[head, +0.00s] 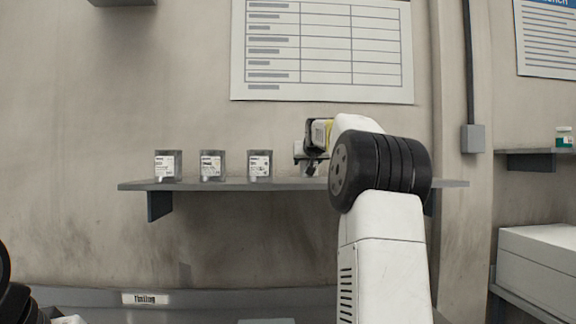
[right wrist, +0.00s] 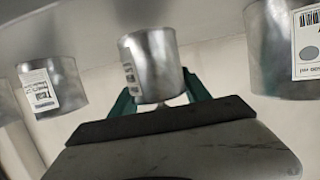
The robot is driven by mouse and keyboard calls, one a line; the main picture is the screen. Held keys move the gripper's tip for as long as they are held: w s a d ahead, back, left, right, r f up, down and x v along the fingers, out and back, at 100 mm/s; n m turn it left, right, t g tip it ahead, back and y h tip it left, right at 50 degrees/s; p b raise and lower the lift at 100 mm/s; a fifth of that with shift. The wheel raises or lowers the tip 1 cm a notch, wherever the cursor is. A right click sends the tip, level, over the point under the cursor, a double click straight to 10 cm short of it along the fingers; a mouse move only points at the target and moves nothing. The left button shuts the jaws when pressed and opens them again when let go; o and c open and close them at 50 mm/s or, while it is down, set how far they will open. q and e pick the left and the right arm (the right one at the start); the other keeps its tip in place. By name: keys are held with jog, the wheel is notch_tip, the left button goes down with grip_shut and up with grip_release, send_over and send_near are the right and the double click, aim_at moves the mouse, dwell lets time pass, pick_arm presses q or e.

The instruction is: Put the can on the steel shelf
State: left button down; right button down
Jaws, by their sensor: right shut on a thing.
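A grey metal can (right wrist: 152,62) with a white label sits between the green fingers of my right gripper (right wrist: 160,98) in the right wrist view. The gripper is shut on it. In the head view my right gripper (head: 311,160) is at the steel shelf (head: 225,186), right of three labelled cans, and the held can is mostly hidden by the gripper and arm. I cannot tell whether the can touches the shelf top. My left gripper is out of view.
Three similar cans (head: 167,165), (head: 212,165) and (head: 259,164) stand in a row on the shelf. In the right wrist view, other cans (right wrist: 52,86) and (right wrist: 283,48) flank the held one. A second shelf (head: 525,152) with a green-and-white container is at the right.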

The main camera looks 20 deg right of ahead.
jog(key=shift+f, duration=0.5)
jog(key=c, duration=0.5)
grip_release()
jog(key=shift+f, duration=0.15)
jog(key=shift+s+r, duration=0.2)
jog(key=v, duration=1.2)
jog(key=s+a+f+n+g+y, duration=0.1)
jog(key=s+a+f+g+y, duration=0.1)
jog(key=s+a+f, duration=0.5)
jog(key=s+a+f+n+g+y, duration=0.1)
jog(key=s+a+f, duration=0.5)
jog(key=s+f, duration=0.8)
jog(key=s+a+f+n+g+y, duration=0.1)
jog(key=s+a+f+g, duration=0.4)
jog(key=s+f, duration=0.6)
jog(key=s+a+y, duration=0.1)
jog(key=a, duration=0.1)
jog(key=shift+a+f+y, duration=0.2)
jog(key=shift+a+y, duration=0.15)
jog(key=shift+y, duration=0.05)
